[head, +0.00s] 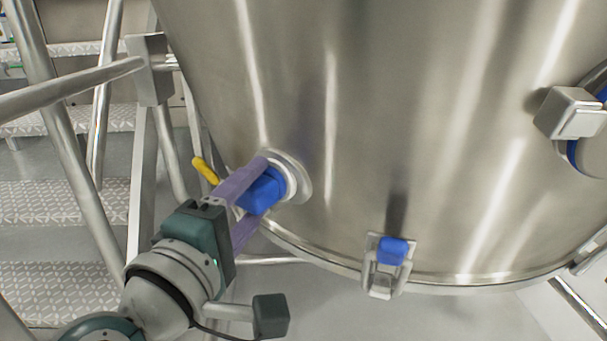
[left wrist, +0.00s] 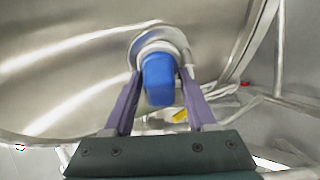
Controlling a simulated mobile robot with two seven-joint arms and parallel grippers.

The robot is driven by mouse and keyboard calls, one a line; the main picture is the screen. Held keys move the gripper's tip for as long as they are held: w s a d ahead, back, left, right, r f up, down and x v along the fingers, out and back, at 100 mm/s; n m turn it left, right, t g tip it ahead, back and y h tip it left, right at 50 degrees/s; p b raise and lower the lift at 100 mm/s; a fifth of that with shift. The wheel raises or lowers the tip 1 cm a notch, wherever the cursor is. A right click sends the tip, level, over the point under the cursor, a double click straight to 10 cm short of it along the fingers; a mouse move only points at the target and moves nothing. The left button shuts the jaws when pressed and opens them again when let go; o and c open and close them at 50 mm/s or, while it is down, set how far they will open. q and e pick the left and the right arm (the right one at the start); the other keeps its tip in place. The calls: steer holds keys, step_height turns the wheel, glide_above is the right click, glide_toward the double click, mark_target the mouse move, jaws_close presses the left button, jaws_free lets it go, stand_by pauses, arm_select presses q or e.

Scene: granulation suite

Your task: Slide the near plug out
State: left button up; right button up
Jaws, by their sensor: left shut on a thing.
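The near plug (head: 262,191) is a blue block at a round metal port (head: 295,176) low on the steel vessel's side. My left gripper (head: 257,195) has its purple fingers on both sides of the plug and is shut on it. In the left wrist view the plug (left wrist: 159,80) sits between the two fingers, in front of the port's ring (left wrist: 160,42). The plug's inner end is hidden at the port. My right gripper is not in view.
The large steel vessel (head: 400,120) fills the middle. A latch with a blue part (head: 392,250) is on its lower rim, and a yellow handle (head: 205,170) sticks out beside the port. Metal rails (head: 70,90) and tread-plate steps (head: 70,205) stand at left.

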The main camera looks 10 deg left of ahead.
arm_select(q)
steer(key=shift+s, duration=0.15)
jaws_close()
steer(key=s, duration=0.1)
steer(key=s+a, duration=0.1)
steer(key=shift+s+a+p, duration=0.2)
steer(key=shift+s+p, duration=0.1)
steer(key=shift+s, duration=0.1)
steer(key=o, duration=1.1)
jaws_free()
steer(key=p, duration=0.2)
glide_toward(239, 200)
steer(key=shift+s+a, duration=0.1)
steer(key=shift+s, duration=0.7)
steer(key=shift+r, duration=0.15)
